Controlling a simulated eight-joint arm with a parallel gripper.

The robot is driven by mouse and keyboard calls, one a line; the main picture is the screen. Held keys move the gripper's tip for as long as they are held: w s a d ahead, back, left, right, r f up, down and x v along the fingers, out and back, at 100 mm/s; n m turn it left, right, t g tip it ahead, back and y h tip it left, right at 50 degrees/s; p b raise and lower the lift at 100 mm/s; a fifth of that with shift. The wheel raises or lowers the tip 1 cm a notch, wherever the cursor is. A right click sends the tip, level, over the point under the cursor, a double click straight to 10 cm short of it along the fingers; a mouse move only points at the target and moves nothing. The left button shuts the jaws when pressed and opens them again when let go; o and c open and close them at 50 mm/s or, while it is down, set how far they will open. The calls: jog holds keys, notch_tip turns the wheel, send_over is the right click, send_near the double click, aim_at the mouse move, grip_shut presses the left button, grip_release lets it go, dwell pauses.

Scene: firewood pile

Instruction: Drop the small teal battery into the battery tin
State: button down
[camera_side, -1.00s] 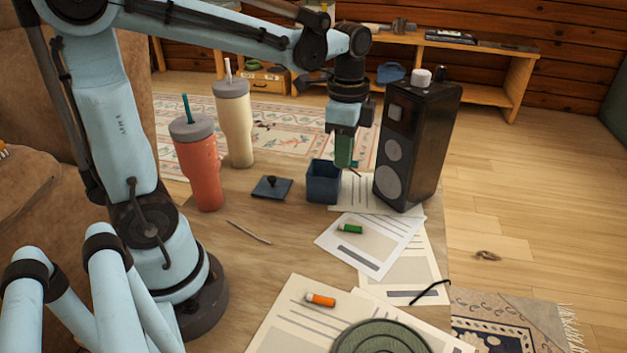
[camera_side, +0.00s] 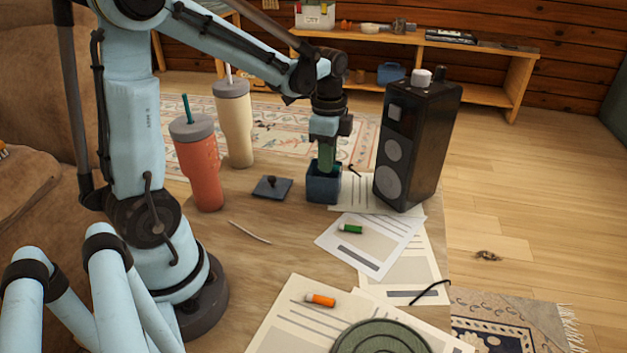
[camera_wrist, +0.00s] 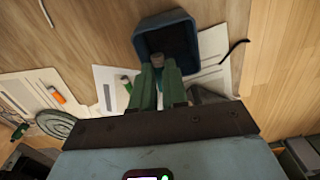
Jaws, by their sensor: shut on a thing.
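The battery tin (camera_side: 322,190) is a dark blue open box on the wooden table. It also shows in the wrist view (camera_wrist: 166,22), with a dark inside. My gripper (camera_side: 326,170) points down at the tin's mouth, its green fingers reaching the rim or slightly inside. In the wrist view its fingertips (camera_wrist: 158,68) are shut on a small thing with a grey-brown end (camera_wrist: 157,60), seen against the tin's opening.
A square lid with a knob (camera_side: 272,187) lies left of the tin. A black speaker (camera_side: 418,140) stands close on the right. Red (camera_side: 200,165) and cream (camera_side: 235,120) tumblers stand at the left. Green (camera_side: 350,229) and orange (camera_side: 320,300) batteries lie on papers nearer the front.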

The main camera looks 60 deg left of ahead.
jog(key=shift+f, duration=0.2)
jog(key=c, duration=1.1)
grip_release()
notch_tip(320, 180, up, 12)
jog(key=shift+r, duration=0.1)
jog(key=s+d+f+n+t, duration=0.2)
jog(key=d+n, duration=0.1)
jog(key=s+d+f+n+t, duration=0.2)
jog(key=d+n, duration=0.1)
jog(key=d, duration=0.1)
jog(key=s+d+f+n+t, duration=0.2)
jog(key=d+n+t, duration=0.1)
jog(key=shift+d+f+n, duration=0.2)
jog(key=shift+n, duration=0.2)
